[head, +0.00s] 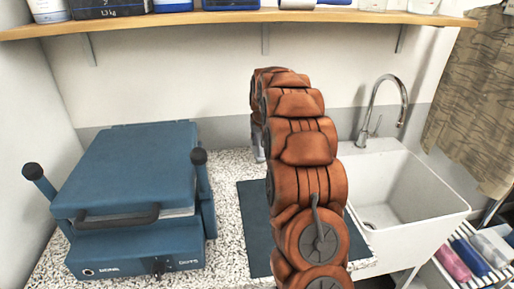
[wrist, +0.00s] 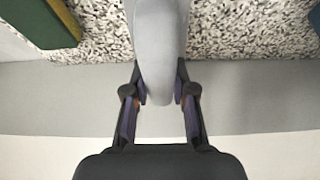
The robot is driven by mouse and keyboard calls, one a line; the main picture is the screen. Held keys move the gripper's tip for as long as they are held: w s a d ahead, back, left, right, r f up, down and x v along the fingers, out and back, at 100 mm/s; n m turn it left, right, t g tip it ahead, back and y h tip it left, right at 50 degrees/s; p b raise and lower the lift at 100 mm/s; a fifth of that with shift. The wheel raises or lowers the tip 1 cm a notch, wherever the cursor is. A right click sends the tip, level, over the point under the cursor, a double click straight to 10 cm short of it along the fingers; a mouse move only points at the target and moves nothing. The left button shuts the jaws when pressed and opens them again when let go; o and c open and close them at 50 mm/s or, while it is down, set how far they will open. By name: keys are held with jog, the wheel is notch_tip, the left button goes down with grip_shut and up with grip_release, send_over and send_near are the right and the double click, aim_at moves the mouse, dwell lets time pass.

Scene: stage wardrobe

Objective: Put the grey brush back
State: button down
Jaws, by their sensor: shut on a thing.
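The grey brush (wrist: 160,40) shows in the wrist view as a smooth, light grey, rounded body reaching up to the top edge. My gripper (wrist: 161,92) is shut on it, one dark finger on each side. Beyond the brush are the speckled counter and the pale wall. In the head view my orange arm reaches over the counter towards the back wall and hides most of my gripper. A small greyish piece shows at the left of the arm's far end; I cannot tell whether it is the brush.
A blue press (head: 135,190) stands left on the speckled counter (head: 228,180). A dark mat (head: 254,215) lies under my arm. A white sink (head: 415,190) with a tap (head: 385,95) is at the right. A wooden shelf (head: 240,17) with containers runs above. A green and yellow thing (wrist: 45,22) is at the wrist view's top left.

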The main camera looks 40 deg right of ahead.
jog(key=shift+f+p, duration=0.55)
jog(key=shift+f, duration=1.15)
jog(key=shift+f, duration=0.1)
jog(key=c, duration=1)
grip_release()
jog(key=shift+o, duration=0.2)
